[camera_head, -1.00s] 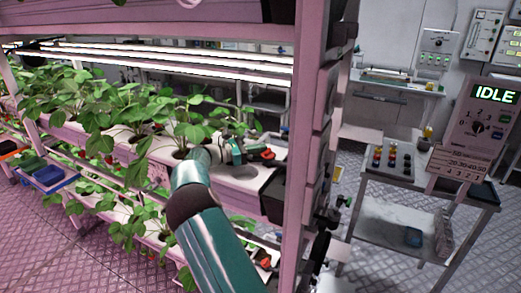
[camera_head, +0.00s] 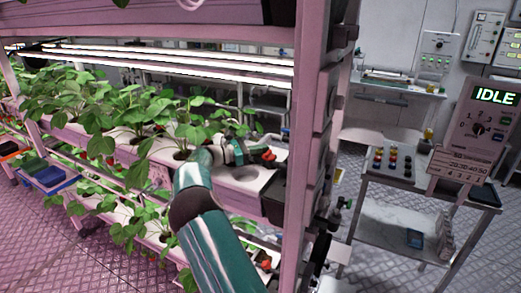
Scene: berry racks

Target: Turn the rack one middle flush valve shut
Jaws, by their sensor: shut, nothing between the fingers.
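My arm reaches up from the bottom of the picture and bends over the middle shelf of the pink rack. My gripper (camera_head: 258,151) is small and dark at its end, above the right end of the white planting trough (camera_head: 247,175). It looks shut and empty. A small red piece (camera_head: 268,154), which looks like the middle flush valve's handle, is right at the fingertips. I cannot tell whether they touch. The valve's body and the handle's exact angle are too small to make out.
Leafy strawberry plants (camera_head: 125,115) fill the trough to the left of my arm. The pink rack post (camera_head: 299,130) stands close on the right. A grey trolley (camera_head: 420,178) and a panel reading IDLE (camera_head: 492,115) stand further right.

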